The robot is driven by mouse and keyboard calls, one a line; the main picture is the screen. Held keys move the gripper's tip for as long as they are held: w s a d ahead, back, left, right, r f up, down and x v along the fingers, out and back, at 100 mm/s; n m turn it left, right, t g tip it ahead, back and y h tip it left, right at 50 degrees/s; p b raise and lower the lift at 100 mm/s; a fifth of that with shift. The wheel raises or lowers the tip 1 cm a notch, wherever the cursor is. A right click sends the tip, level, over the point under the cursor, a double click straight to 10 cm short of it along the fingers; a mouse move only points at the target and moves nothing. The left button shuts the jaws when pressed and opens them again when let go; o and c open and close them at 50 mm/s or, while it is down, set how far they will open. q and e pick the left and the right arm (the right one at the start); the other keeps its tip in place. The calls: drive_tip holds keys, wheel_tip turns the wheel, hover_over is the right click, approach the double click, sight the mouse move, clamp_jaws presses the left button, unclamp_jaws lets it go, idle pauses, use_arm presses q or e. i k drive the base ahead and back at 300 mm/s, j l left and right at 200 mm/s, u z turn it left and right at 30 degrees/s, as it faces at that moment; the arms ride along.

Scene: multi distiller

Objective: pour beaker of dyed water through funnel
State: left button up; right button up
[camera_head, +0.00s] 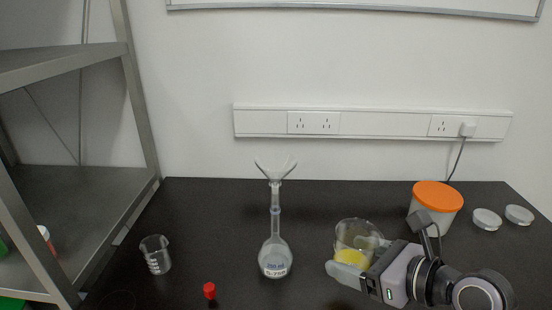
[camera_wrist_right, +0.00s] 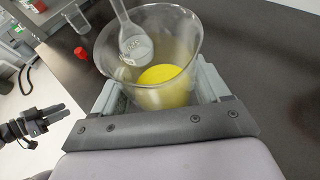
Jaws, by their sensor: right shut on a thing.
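A clear glass beaker (camera_head: 357,234) with yellow liquid in its bottom is between the fingers of my right gripper (camera_head: 352,270), which is shut on it. The beaker (camera_wrist_right: 150,50) also shows close up in the right wrist view, roughly upright. Whether its base touches the table I cannot tell. A clear funnel (camera_head: 275,168) sits in the neck of a long-necked volumetric flask (camera_head: 275,258), left of the beaker and apart from it. The flask looks empty. My left gripper (camera_wrist_right: 58,113) shows small at the left of the right wrist view; its finger gap is unclear.
A small empty beaker (camera_head: 155,256) and a red cap (camera_head: 209,290) are left of the flask. A white tub with an orange lid (camera_head: 438,196) and two clear dishes (camera_head: 487,219) are at the right. A metal shelf (camera_head: 85,200) bounds the left side.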

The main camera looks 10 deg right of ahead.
sight(275, 166)
drive_tip(key=i+j+z, duration=0.1)
drive_tip(key=j, duration=0.85)
drive_tip(key=i+j+z, duration=0.15)
drive_tip(key=j, duration=0.8)
drive_tip(key=k, duration=0.05)
